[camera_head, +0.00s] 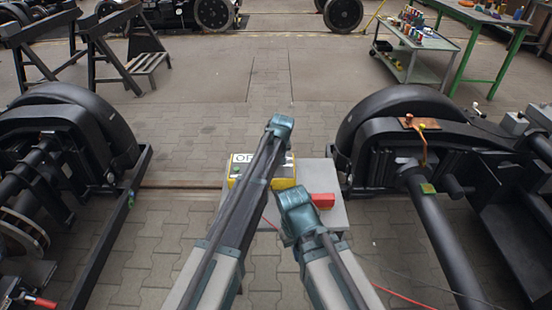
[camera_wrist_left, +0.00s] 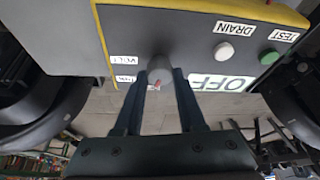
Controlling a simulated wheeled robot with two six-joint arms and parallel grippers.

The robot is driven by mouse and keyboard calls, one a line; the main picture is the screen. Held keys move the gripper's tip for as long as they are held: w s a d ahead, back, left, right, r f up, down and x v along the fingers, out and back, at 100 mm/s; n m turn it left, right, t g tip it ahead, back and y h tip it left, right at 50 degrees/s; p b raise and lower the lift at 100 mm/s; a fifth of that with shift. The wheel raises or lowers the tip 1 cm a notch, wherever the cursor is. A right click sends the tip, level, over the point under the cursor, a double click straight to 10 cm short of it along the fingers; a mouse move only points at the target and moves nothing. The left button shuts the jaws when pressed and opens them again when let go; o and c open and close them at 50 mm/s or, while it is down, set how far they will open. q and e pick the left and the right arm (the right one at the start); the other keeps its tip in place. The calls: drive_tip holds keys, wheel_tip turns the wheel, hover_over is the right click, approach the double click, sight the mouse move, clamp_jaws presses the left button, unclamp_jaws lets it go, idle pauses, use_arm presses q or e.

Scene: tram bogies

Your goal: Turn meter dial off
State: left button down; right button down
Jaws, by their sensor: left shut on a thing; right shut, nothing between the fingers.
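The meter is a box with yellow edges (camera_head: 284,178), partly hidden behind my left arm in the head view. Its grey front panel (camera_wrist_left: 130,27) shows in the left wrist view. The dial (camera_wrist_left: 160,66) is a grey round knob with a red mark, between small labels at its left and a large green-on-white OFF sign (camera_wrist_left: 222,83). My left gripper (camera_wrist_left: 160,78) is shut on the dial, one finger on each side. Its fingers are hidden in the head view. My right gripper (camera_head: 289,238) is shut and empty, low in front of the meter's stand.
The meter stands on a grey stand (camera_head: 322,178) with a red item (camera_head: 323,200) on it. White (camera_wrist_left: 223,51) and green (camera_wrist_left: 269,56) buttons sit near the dial. Black bogies flank left (camera_head: 65,140) and right (camera_head: 385,140).

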use_arm(q)
drive_tip(key=shift+n+y, duration=0.4)
drive_tip(key=shift+n, duration=0.7)
drive_tip(key=c, duration=0.5)
unclamp_jaws()
drive_tip(key=p+v, duration=1.1)
drive_tip(key=v, duration=0.1)
drive_tip(key=shift+w+d, duration=0.1)
drive_tip(key=shift+w, duration=0.1)
